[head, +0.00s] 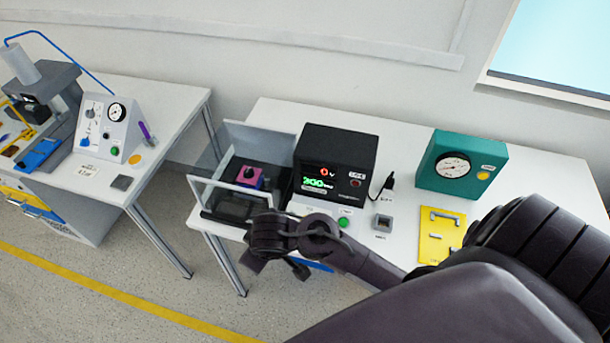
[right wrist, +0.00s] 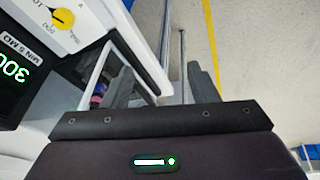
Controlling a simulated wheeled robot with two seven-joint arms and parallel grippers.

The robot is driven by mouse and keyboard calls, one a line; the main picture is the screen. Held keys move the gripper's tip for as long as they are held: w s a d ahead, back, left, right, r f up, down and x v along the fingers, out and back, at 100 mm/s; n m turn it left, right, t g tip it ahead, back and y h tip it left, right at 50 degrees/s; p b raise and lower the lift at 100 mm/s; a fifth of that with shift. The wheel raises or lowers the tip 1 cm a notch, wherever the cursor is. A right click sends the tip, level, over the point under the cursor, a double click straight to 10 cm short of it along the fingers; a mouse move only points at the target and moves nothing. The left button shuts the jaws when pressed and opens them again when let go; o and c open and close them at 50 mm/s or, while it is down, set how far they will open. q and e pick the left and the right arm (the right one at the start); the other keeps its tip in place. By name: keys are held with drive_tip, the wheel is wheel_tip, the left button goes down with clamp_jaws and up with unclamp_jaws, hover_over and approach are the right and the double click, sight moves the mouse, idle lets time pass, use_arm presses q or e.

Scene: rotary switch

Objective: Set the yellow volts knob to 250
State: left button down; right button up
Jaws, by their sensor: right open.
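The yellow volts knob (right wrist: 62,18) with a dark pointer sits on a white panel at the upper left of the right wrist view. In the head view I cannot make out the knob; my right arm covers part of that panel. My right gripper (head: 276,266) is at the front edge of the bench. Its fingers (right wrist: 163,82) are apart and empty, to one side of the knob and not touching it. My left gripper is not in view.
A black meter box (head: 337,150) shows a red 0 V and green digits. A clear-walled enclosure (head: 240,133) with a purple block (head: 249,177) stands left of it.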

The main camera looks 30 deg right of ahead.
drive_tip(key=w+d+f+g+h, duration=0.1)
drive_tip(key=w+d+f+h, duration=0.15)
drive_tip(key=d, duration=0.45)
drive_tip(key=w+d+f+g+h, duration=0.15)
drive_tip(key=w+d+f, duration=0.25)
drive_tip(key=d, duration=0.4)
drive_tip(key=shift+n, duration=0.3)
drive_tip(key=b+x, duration=0.5)
drive_tip(key=x, duration=0.1)
drive_tip(key=shift+s+f, duration=0.15)
drive_tip(key=shift+f, duration=0.05)
drive_tip(key=c, duration=1)
drive_tip(key=shift+o, duration=0.2)
